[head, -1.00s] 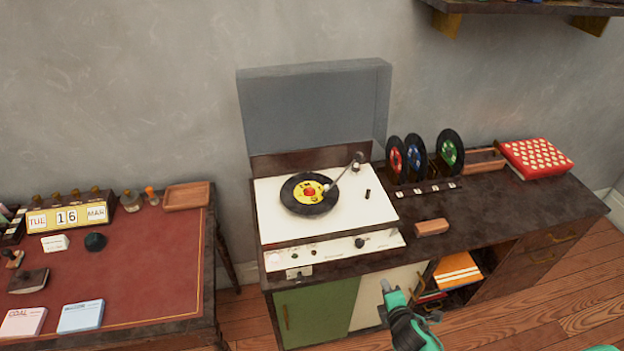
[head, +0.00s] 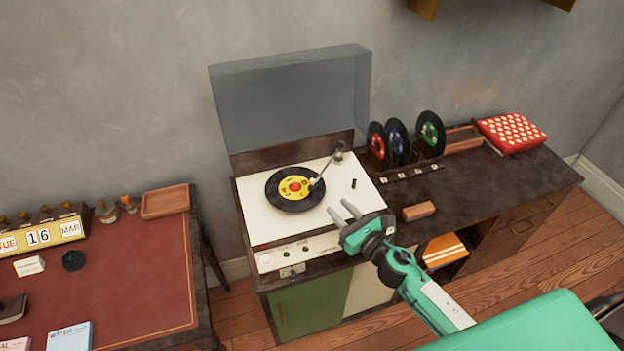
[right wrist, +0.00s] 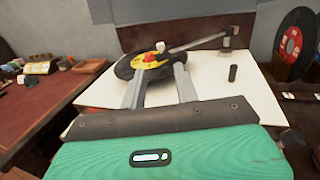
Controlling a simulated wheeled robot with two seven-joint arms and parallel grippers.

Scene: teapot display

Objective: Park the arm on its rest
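The record player (head: 262,222) has a white deck and a raised clear lid. A black record with a yellow label (head: 295,188) lies on its platter. The tonearm (head: 328,166) reaches from its pivot at the back right, with its head over the record's label area; I cannot tell whether it touches. A small dark post (head: 354,184) stands on the deck right of the record; it also shows in the right wrist view (right wrist: 233,73). My right gripper (head: 343,212) is open and empty above the deck's front right part, its fingers (right wrist: 158,86) pointing toward the record. My left gripper is out of view.
Upright records (head: 396,140) stand in a rack to the right. A brown block (head: 419,211) lies on the cabinet top, and a red patterned box (head: 512,132) sits at the far right. A red-topped desk (head: 120,280) stands at the left. The raised lid (head: 290,95) bounds the back.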

